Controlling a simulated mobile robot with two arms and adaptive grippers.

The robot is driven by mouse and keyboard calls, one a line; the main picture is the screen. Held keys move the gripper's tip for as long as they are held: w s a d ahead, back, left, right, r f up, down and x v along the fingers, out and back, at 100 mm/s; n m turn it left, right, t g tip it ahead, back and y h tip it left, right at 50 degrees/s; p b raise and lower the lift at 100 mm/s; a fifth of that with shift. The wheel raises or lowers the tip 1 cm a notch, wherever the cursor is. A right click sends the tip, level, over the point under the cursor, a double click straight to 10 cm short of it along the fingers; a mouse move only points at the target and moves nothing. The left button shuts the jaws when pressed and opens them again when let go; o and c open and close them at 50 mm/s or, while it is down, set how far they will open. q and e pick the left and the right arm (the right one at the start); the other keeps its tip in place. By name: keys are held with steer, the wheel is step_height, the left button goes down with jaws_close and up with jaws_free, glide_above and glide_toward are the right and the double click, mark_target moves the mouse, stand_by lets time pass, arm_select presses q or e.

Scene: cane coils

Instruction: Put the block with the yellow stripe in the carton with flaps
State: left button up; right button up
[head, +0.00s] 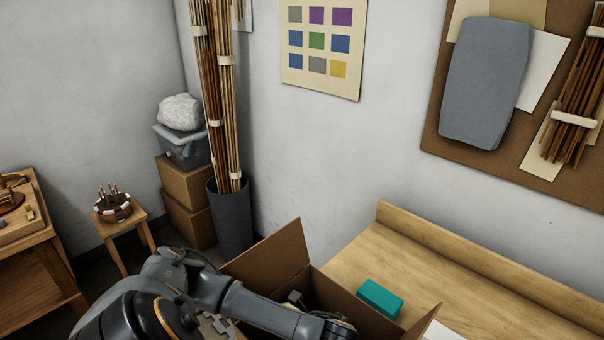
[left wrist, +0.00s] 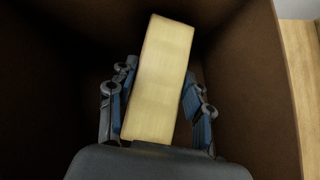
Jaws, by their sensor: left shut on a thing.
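The open brown carton with flaps (head: 275,260) stands at the bottom centre of the head view, against the wooden bench. My left arm reaches over it, and my left gripper (head: 296,300) is partly seen inside, mostly hidden by the arm. In the left wrist view my left gripper (left wrist: 157,105) is shut on a pale wooden block (left wrist: 163,70), with blue-padded fingers on both sides. The block is slightly tilted between dark carton walls (left wrist: 255,90). No yellow stripe shows on its visible face. I cannot tell whether it touches the carton floor. My right gripper is out of view.
A teal block (head: 380,298) lies on the wooden bench (head: 440,275) beside the carton. A dark bin (head: 231,220) of tall canes stands behind, near stacked boxes (head: 187,180). A small stool (head: 122,222) holds a bowl at left. The bench's far right is clear.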

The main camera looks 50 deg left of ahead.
arm_select(q)
step_height(320, 180, down, 5)
steer(key=shift+f, duration=0.2)
steer(key=shift+f+p, duration=0.55)
steer(key=shift+f, duration=1.3)
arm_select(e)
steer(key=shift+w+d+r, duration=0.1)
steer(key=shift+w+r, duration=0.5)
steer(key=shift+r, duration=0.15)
arm_select(q)
steer(key=o, duration=1.2)
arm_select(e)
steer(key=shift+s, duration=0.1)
